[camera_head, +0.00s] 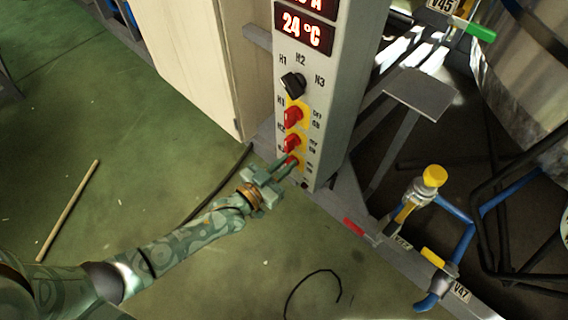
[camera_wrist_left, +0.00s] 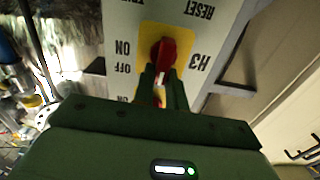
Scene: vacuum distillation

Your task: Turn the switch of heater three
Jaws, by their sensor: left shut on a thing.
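The grey control panel (camera_head: 330,110) stands upright with a column of red switches on yellow plates. The lowest switch, heater three's (camera_head: 292,159), is partly hidden by my left gripper (camera_head: 287,166). In the left wrist view the red switch (camera_wrist_left: 168,48) sits on its yellow plate beside an upside-down H3 label, with ON and OFF marks on the other side. My left gripper's fingers (camera_wrist_left: 164,74) are shut on this red switch. The lower part of the switch is hidden by the fingers. My right gripper is not in view.
Above are the H1 switch (camera_head: 293,116), H2 switch (camera_head: 291,142), a black selector knob (camera_head: 293,84) and a display reading 24 °C (camera_head: 304,32). A pale cabinet (camera_head: 200,60) stands left of the panel. Pipes with a yellow-capped valve (camera_head: 434,176) are to the right.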

